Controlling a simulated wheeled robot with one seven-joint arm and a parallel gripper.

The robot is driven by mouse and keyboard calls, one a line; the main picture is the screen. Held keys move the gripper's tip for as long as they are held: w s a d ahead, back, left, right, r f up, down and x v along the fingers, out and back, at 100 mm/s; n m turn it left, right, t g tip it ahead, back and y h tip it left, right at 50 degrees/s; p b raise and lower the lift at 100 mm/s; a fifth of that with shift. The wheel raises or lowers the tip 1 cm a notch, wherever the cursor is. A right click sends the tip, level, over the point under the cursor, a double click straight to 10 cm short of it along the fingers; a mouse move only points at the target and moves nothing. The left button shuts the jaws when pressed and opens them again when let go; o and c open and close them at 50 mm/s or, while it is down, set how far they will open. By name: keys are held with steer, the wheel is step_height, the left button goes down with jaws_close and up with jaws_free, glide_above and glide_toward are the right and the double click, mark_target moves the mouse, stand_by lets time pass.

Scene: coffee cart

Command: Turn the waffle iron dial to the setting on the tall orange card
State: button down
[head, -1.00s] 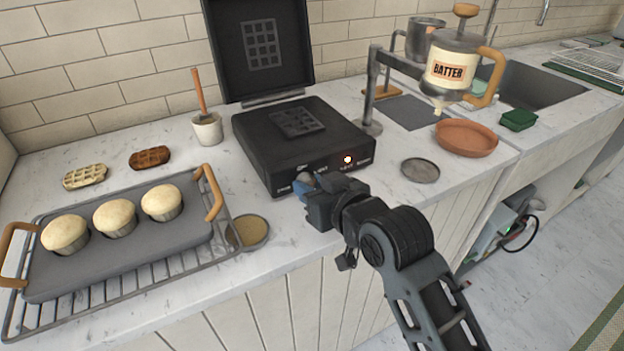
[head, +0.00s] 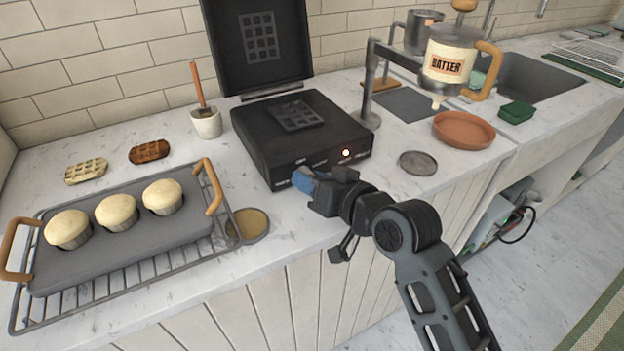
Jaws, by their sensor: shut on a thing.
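The waffle iron (head: 283,158) is a black box on the counter with its lid (head: 258,45) standing open at the back. An orange-red light (head: 345,153) glows on the right of its front panel. My gripper (head: 305,179) is at the left part of that front panel, its fingers shut at the dial's place. The fingers and wrist cover the dial, so its setting cannot be read. Small labels on the panel are too small to read. No tall orange card can be made out in this view.
A batter dispenser (head: 449,66) on a stand is right of the iron, with a terracotta dish (head: 463,130) and a round grey lid (head: 418,163) nearby. A muffin tray (head: 130,256) on a rack is at left. A brush cup (head: 206,124) stands left of the iron.

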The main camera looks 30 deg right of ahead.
steer(key=shift+a, duration=0.1)
steer(key=c, duration=1.1)
jaws_free()
steer(key=shift+b+v, duration=0.35)
steer(key=shift+v, duration=3.55)
